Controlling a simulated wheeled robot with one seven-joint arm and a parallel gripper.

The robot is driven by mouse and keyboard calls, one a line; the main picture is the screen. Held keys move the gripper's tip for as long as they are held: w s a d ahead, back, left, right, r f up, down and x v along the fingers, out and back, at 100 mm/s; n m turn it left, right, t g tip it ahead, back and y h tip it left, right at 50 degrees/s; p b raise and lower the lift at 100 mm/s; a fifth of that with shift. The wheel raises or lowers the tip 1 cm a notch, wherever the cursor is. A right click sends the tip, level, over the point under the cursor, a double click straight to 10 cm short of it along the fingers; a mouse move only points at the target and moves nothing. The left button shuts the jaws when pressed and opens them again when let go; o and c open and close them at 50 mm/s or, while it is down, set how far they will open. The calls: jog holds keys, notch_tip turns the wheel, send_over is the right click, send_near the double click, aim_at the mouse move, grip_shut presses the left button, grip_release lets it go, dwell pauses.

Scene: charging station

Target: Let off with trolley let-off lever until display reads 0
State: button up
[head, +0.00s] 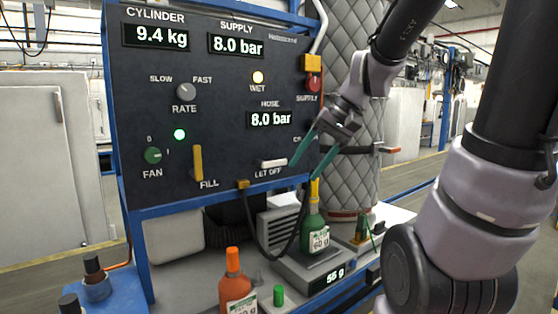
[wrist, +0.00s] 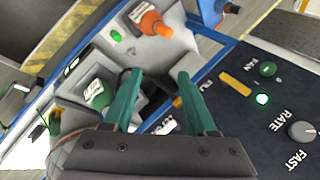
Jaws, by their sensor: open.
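The blue-framed trolley panel (head: 225,60) faces me in the head view. Its white let-off lever (head: 272,163) lies roughly level above the LET OFF label. The hose display (head: 270,119) reads 8.0 bar, the supply display (head: 236,44) 8.0 bar and the cylinder display (head: 156,36) 9.4 kg. My gripper (head: 305,170) has its teal fingers apart, just right of the let-off lever. I cannot tell whether a finger touches it.
The yellow fill lever (head: 198,163) stands upright left of the let-off lever. Below are a green bottle (head: 314,232) on a scale, its display (head: 335,275) showing about 55 g, an orange bottle (head: 236,285) and a black hose. A quilted silver cylinder (head: 352,190) stands behind my gripper.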

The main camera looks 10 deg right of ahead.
jog(key=w+a+f+y, duration=0.2)
jog(key=w+y, duration=0.1)
jog(key=w, duration=0.2)
jog(key=m+t+y, duration=0.4)
jog(key=m+t, duration=0.1)
jog(key=t, duration=0.4)
send_near(282, 163)
jog(key=x, duration=1)
jog(key=shift+w+a, duration=0.25)
jog(key=shift+w, duration=0.1)
grip_shut()
